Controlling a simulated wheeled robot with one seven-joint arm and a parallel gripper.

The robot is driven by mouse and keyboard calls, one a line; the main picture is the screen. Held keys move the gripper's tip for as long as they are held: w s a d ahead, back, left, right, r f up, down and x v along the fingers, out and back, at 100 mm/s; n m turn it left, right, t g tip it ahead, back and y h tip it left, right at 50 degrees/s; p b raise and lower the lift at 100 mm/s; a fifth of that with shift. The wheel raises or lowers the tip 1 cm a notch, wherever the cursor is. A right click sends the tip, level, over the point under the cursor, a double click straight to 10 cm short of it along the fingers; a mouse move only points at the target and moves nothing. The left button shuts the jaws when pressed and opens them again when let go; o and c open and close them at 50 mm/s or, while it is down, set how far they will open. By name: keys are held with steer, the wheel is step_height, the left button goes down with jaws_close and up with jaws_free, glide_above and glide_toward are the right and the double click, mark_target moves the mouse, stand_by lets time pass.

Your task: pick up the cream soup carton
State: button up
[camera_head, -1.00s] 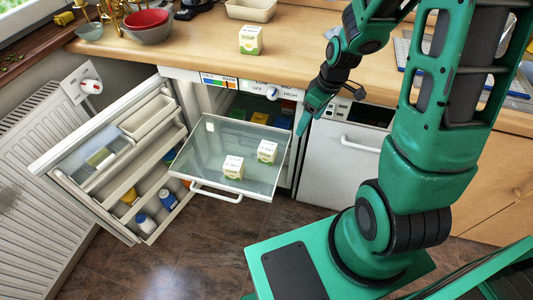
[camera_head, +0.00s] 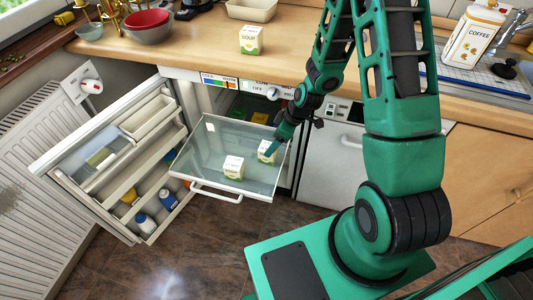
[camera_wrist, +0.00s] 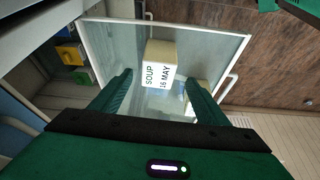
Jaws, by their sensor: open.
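Two small cream-coloured soup cartons stand in the pulled-out glass-bottomed fridge drawer (camera_head: 212,142). The right-hand carton (camera_head: 264,147) is partly covered by my gripper (camera_head: 271,153) in the head view. In the wrist view a carton (camera_wrist: 160,72) marked "SOUP 16 MAY" lies ahead between my open fingers (camera_wrist: 159,82); contact cannot be told. The other carton (camera_head: 233,167) stands nearer the drawer's front, and is partly hidden behind the right finger in the wrist view. A third soup carton (camera_head: 250,40), with green on it, stands on the counter.
The drawer's front handle (camera_head: 216,192) and raised rim surround the cartons. The open fridge door (camera_head: 115,165), with bottles in its racks, is at left. Coloured boxes (camera_wrist: 70,60) sit inside the fridge. The counter (camera_head: 190,55) overhangs behind.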

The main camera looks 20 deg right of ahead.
mark_target(268, 146)
steer(key=shift+w+x, duration=0.15)
steer(key=shift+x, duration=1.45)
steer(key=shift+w+x, duration=0.15)
steer(key=shift+x, duration=1.4)
steer(key=shift+r, duration=0.1)
steer(key=c, duration=1.3)
steer(key=shift+r, duration=0.45)
step_height(268, 146, up, 3)
steer(key=shift+r, duration=0.2)
steer(key=s+a+r, duration=0.2)
steer(key=a, duration=0.1)
steer(key=s+a+r, duration=0.2)
steer(key=a, duration=0.1)
steer(key=s+a+r, duration=0.2)
steer(key=a, duration=0.1)
steer(key=shift+s+a+r, duration=0.3)
steer(key=shift+r, duration=0.05)
